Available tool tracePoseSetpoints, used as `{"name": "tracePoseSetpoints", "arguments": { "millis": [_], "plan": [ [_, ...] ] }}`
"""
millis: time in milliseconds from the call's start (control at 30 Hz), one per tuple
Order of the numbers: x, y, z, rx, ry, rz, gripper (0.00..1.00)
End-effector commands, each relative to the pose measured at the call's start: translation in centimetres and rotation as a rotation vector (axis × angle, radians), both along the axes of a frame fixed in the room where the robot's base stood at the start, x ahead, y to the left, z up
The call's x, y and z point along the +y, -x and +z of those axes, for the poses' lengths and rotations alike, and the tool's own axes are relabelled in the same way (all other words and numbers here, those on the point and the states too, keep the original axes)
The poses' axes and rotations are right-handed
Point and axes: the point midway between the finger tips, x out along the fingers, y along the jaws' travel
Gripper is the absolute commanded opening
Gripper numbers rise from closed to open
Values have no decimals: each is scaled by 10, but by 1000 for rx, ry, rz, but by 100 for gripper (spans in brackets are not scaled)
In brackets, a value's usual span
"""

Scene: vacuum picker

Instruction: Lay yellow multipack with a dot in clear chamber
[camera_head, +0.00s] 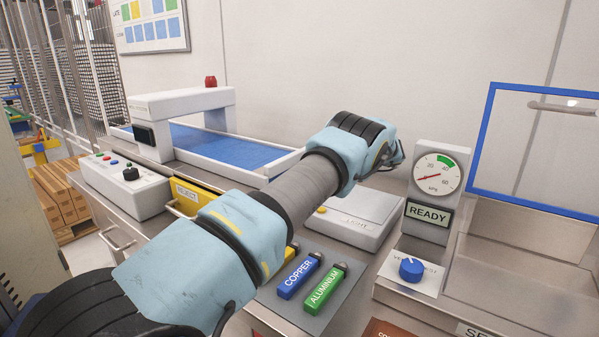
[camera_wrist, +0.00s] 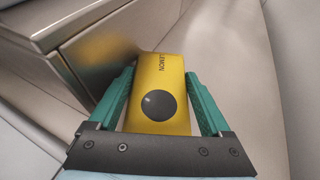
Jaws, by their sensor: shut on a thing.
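In the wrist view my gripper (camera_wrist: 160,78) is shut on a yellow multipack (camera_wrist: 163,75), its two teal fingers along the pack's sides. The pack has a large black dot and the word LEMON on its face. In the head view my arm reaches toward the back wall; its wrist hides the gripper and the pack.
A gauge with a READY sign (camera_head: 428,212) and a blue knob (camera_head: 411,268) stand left of the chamber. Blue COPPER (camera_head: 299,276) and green ALUMINIUM (camera_head: 325,288) blocks lie on the counter below my arm. A blue-belted conveyor (camera_head: 230,146) is behind it.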

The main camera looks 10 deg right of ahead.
Motion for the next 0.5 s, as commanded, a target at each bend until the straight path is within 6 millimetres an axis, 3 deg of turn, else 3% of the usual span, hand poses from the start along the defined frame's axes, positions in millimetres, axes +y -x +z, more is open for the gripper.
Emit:
{"name": "tracePoseSetpoints", "arguments": {
  "millis": [100, 367, 500],
  "plan": [
    [17, -8, 6, 0, 1, 4, 16],
    [34, -15, 5, -2, 2, 1, 16],
    [55, -24, 6, 0, 1, 4, 16]
  ]
}}
